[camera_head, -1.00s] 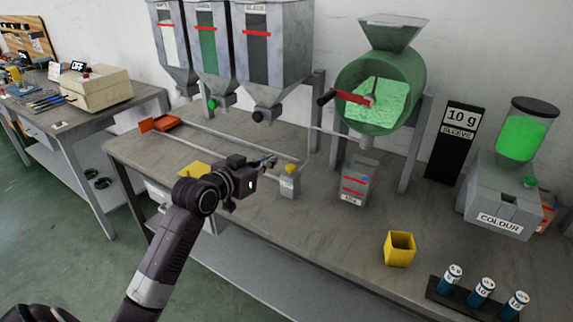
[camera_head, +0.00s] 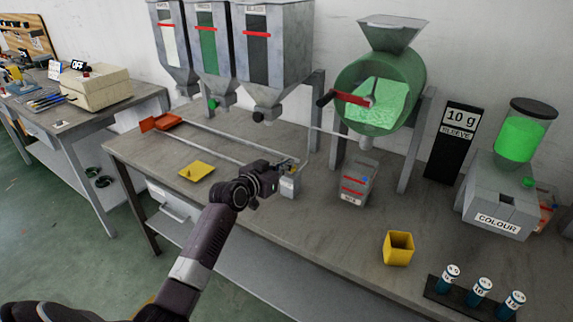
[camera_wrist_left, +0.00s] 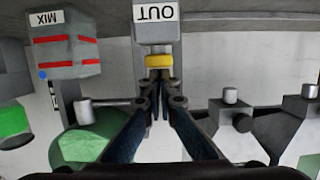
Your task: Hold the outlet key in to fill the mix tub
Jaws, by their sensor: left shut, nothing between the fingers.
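The grey OUT box (camera_head: 289,187) stands on the bench. Its yellow outlet key (camera_wrist_left: 159,61) shows in the left wrist view, on the face toward my gripper. My left gripper (camera_wrist_left: 156,82) is shut and empty, its fingertips right at the key's edge. I cannot tell whether the key is pushed in. In the head view the left gripper (camera_head: 287,165) reaches over the OUT box and mostly hides the key. The grey mix tub (camera_head: 355,184), with red bands, stands right of it below the green drum (camera_head: 381,94). It also shows in the left wrist view (camera_wrist_left: 64,48).
Three hoppers (camera_head: 273,45) hang behind the bench (camera_head: 330,235). A yellow tray (camera_head: 197,171) lies left of my arm.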

